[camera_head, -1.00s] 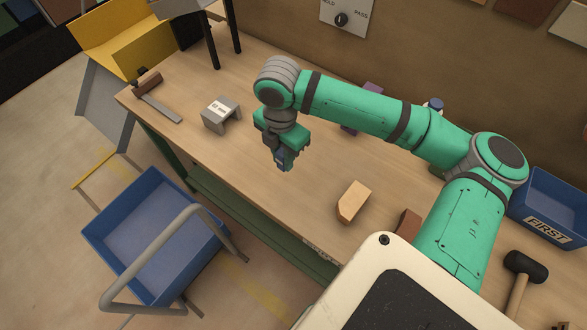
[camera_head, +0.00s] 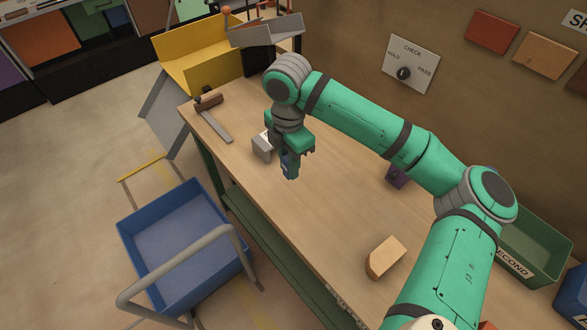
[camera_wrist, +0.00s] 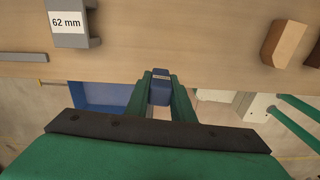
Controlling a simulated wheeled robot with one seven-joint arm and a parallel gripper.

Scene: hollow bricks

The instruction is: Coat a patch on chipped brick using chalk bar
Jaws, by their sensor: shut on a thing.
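My gripper (camera_head: 289,172) is shut on a small blue bar, which I take to be the chalk bar; it shows between the fingers in the wrist view (camera_wrist: 160,88). The gripper points down over the front part of the workbench (camera_head: 300,215), beside the grey gauge. A tan brick (camera_head: 386,257) with a cut-off corner lies on the bench, to the right of and nearer than the gripper. It also shows at the upper right of the wrist view (camera_wrist: 285,42). The bar and this brick are apart. I cannot tell for certain whether it is the chipped one.
A grey gauge marked 62 mm (camera_wrist: 70,22) stands close to the gripper. A hammer (camera_head: 213,117) lies at the far left. A purple block (camera_head: 397,176) is partly behind my arm. A blue cart (camera_head: 180,245) stands before the bench; a green SECOND bin (camera_head: 530,240) is right.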

